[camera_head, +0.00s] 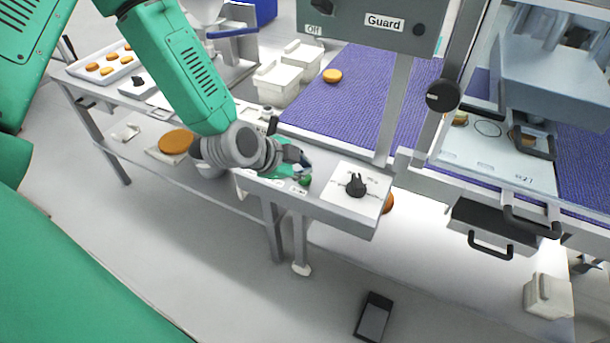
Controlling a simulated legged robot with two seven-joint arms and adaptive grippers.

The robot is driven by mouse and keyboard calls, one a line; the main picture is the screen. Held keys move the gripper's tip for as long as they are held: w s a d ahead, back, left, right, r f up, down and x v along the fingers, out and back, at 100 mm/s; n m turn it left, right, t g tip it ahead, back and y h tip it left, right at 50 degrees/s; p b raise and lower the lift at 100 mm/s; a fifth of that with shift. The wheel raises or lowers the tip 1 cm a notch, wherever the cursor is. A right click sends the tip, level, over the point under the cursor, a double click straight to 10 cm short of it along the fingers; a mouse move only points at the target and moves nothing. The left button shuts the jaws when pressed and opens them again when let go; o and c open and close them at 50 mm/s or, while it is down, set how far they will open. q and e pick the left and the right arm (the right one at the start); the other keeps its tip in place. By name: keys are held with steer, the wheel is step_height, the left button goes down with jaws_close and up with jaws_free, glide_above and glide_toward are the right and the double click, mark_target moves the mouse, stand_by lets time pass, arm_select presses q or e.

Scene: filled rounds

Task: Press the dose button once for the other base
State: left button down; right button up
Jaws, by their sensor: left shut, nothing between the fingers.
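My left gripper (296,160) is shut and empty, at the front edge of the conveyor, just above a control panel. A green button (305,181) shows right beside its fingertips; I cannot tell whether they touch. A small label (298,189) sits by the button, too small to read, and the gripper and wrist hide part of the panel. An orange round base (332,76) lies on the purple conveyor belt (355,105). Other orange pieces show partly in the machine at the right. My right gripper is not in view.
A panel with a black knob (356,185) is right of the gripper. A hanging box marked Guard (385,22) is above the belt. White bins (275,84) stand behind my wrist. A tray of rounds (100,68) is at the left. A press station (500,150) stands right.

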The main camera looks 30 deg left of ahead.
arm_select(q)
steer(key=shift+f, duration=0.35)
steer(key=shift+f+b, duration=0.55)
stand_by(0.6)
stand_by(0.3)
steer(key=shift+r+p, duration=0.95)
steer(key=shift+r, duration=0.1)
step_height(320, 180, up, 5)
steer(key=p, duration=0.4)
steer(key=shift+s+f, duration=0.1)
steer(key=shift+f, duration=0.05)
stand_by(0.4)
